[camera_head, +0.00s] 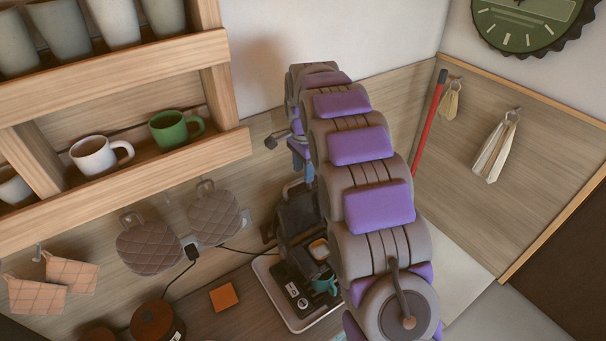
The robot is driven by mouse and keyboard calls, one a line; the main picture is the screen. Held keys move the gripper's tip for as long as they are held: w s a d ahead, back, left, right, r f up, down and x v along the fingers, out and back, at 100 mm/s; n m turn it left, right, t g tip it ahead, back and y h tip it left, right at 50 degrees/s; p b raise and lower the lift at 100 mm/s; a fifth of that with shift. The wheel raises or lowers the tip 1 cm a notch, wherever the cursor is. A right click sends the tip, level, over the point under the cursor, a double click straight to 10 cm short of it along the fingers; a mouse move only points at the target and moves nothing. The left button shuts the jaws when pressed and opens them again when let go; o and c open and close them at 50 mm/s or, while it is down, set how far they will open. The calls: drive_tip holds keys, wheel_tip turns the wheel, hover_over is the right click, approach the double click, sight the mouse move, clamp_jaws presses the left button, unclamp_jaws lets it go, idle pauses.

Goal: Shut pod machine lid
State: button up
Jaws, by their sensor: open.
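The black pod machine (297,218) stands on a white-rimmed tray (268,284) on the counter, against the back wall. My arm hides its right side, and I cannot make out clearly how far its lid is raised. A teal cup (325,286) sits at the front of the machine, partly behind my arm. My gripper (289,146) is at the far end of my arm, above the machine's top. It is small and partly hidden by the arm. It is open, with nothing seen in it, and I cannot tell whether it touches the machine.
Wooden shelves with a green mug (172,131) and a white mug (95,155) jut out at the left. Quilted pot holders (150,247) hang below. An orange block (224,296) and a brown pot (157,322) stand left of the tray. A red stick (428,125) leans behind my arm.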

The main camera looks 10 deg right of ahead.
sight(295, 181)
drive_tip(key=a+f, duration=0.1)
drive_tip(key=a, duration=0.1)
drive_tip(key=a+f, duration=0.1)
drive_tip(key=f, duration=0.1)
drive_tip(key=shift+a, duration=0.65)
drive_tip(key=shift+d, duration=1.85)
drive_tip(key=c, duration=0.4)
drive_tip(key=shift+c, duration=1)
drive_tip(key=shift+a, duration=0.25)
drive_tip(key=shift+c, duration=0.7)
drive_tip(key=shift+w+a, duration=0.1)
drive_tip(key=shift+a, duration=0.25)
clamp_jaws()
drive_tip(key=shift+a, duration=0.45)
drive_tip(key=shift+r, duration=0.1)
drive_tip(key=shift+d, duration=0.15)
